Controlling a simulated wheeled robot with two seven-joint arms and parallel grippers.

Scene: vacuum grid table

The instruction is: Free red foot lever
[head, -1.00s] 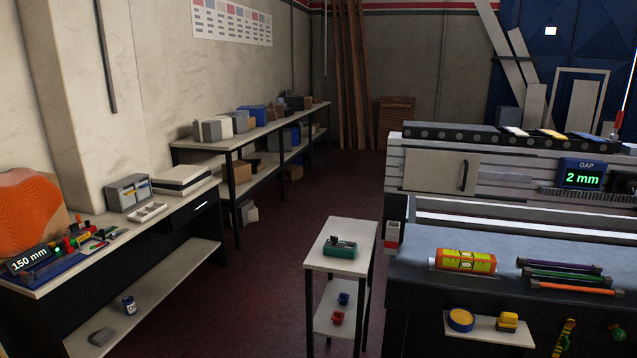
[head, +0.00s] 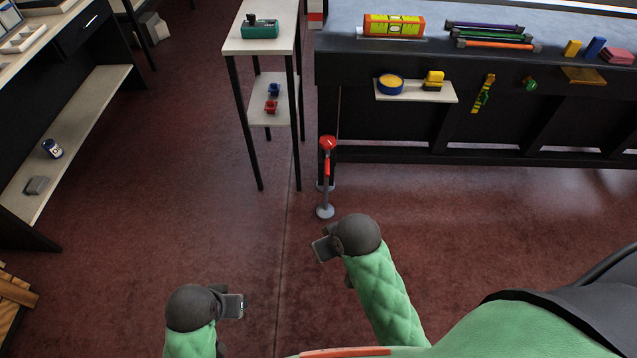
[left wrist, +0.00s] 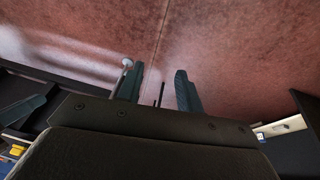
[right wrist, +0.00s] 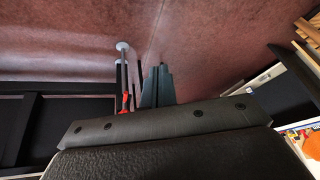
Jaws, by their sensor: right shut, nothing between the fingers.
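The red foot lever (head: 327,165) is on a slim upright post with a red knob on top, beside the bench's left front leg. The post's round grey foot (head: 325,211) rests on the floor. The right wrist view shows the red part (right wrist: 125,102) left of the fingers, apart from them. My right gripper (head: 321,249) is shut and empty, nearer to me than the post's foot. My left gripper (head: 236,306) is open and empty, lower left of the post. In the left wrist view the grey foot (left wrist: 127,62) shows beyond the spread fingers (left wrist: 160,88).
A narrow white side table (head: 258,45) stands left of the post. The black bench (head: 400,60) runs along the right, with a small shelf (head: 416,97) on its front. A workbench with a low shelf (head: 75,130) is at far left. The red floor between is clear.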

